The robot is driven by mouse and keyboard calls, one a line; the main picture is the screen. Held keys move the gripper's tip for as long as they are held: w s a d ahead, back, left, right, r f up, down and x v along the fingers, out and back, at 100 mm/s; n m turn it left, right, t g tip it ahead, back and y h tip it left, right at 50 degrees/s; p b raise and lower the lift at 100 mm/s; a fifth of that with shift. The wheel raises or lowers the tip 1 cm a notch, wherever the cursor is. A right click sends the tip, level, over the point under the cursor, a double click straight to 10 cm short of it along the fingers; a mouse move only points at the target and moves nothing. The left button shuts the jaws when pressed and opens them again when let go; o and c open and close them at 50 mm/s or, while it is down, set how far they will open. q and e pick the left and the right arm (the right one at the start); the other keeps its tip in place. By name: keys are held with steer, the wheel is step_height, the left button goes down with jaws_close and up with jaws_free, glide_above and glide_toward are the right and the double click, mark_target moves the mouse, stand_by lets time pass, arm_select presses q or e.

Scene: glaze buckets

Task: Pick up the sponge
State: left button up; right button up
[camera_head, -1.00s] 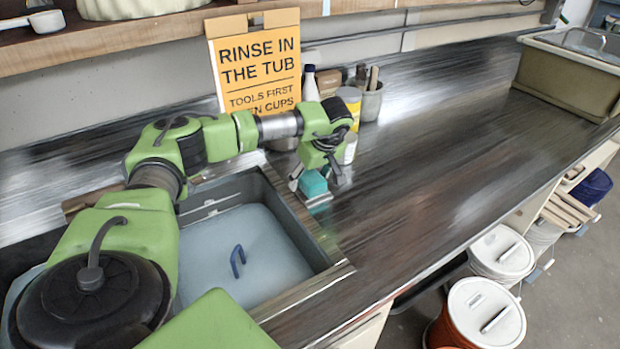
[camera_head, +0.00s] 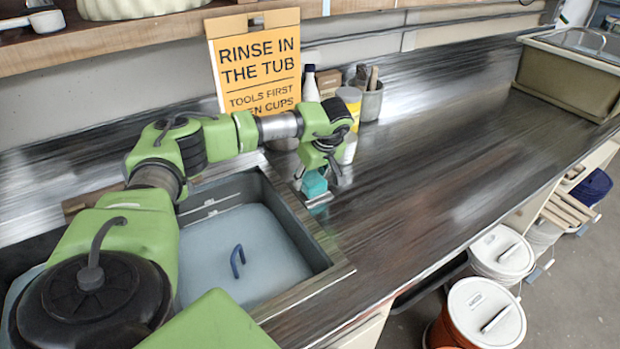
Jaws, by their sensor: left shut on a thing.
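The sponge (camera_head: 314,184) is a small teal block beside the right rim of the sink, on or just above a small grey holder (camera_head: 318,201) on the metal counter. My left gripper (camera_head: 317,178) points down over it from above. Its fingers are shut on the sponge, one on each side. The fingers hide part of the sponge, and I cannot tell whether it still touches the holder. My right gripper is not in view.
The sink (camera_head: 326,258) holds cloudy water and a blue handle (camera_head: 237,262). A yellow sign (camera_head: 256,68), bottles and a grey tool cup (camera_head: 371,104) stand behind the gripper. The counter (camera_head: 450,150) to the right is clear. A tub (camera_head: 568,78) stands far right.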

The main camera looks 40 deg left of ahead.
arm_select(q)
steer(key=shift+r+b, duration=0.4)
steer(key=shift+r, duration=0.25)
steer(key=s+d+r+b, duration=0.3)
steer(key=s+d+r, duration=0.5)
steer(key=d+r, duration=0.3)
steer(key=shift+d+r, duration=0.3)
steer(key=shift+r, duration=0.2)
steer(key=shift+c, duration=0.9)
